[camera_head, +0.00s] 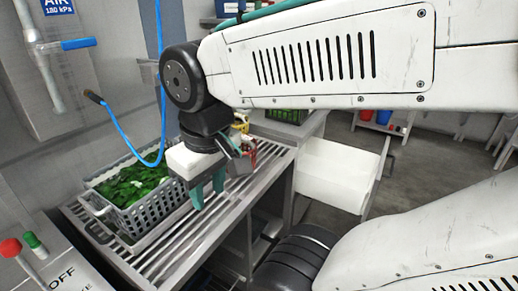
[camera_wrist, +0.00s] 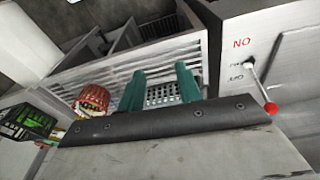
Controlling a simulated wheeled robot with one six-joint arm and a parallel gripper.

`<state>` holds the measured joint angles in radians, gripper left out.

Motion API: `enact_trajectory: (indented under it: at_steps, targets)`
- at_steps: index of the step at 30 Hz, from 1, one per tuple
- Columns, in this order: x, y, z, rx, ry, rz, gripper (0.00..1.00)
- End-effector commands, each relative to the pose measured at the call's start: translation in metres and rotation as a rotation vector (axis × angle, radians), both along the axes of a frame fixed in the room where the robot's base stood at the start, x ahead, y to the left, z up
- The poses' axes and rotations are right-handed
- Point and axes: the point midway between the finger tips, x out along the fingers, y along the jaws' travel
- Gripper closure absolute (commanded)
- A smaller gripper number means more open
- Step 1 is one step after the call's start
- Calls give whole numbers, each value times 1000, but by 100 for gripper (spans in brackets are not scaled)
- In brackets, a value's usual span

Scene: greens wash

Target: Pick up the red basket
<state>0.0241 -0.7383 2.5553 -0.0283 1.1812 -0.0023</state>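The red basket (camera_wrist: 92,98) is small, red and ribbed with a pale top, and stands left of my gripper in the wrist view. In the head view only part of the red basket (camera_head: 250,153) shows behind my gripper, at the far end of the slatted metal table (camera_head: 180,240). My gripper (camera_head: 208,189) has two teal fingers spread apart over the table, with the red basket beyond it. The fingers also show in the wrist view (camera_wrist: 160,72). Nothing is held between them; grey mesh shows in the gap, apparently beyond the fingertips.
A grey basket of leafy greens (camera_head: 153,213) sits on the table left of my gripper. A dark crate with greens (camera_wrist: 28,121) stands beyond the red basket. A white bin (camera_head: 338,170) is right of the table. A red-knobbed lever (camera_head: 10,248) stands at lower left.

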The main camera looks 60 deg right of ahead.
Motion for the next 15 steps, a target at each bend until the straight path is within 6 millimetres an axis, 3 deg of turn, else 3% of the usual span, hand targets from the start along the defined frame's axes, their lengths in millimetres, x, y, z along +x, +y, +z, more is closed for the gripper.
enact_trajectory:
  at_steps: [2, 5, 9, 15]
  targets:
    - [24, -20, -4, -50, -41, -22, 65]
    - [69, -67, -10, -154, -132, -57, 65]
    - [133, -159, -21, -331, -278, -50, 65]
    - [191, -276, -53, -495, -467, 83, 65]
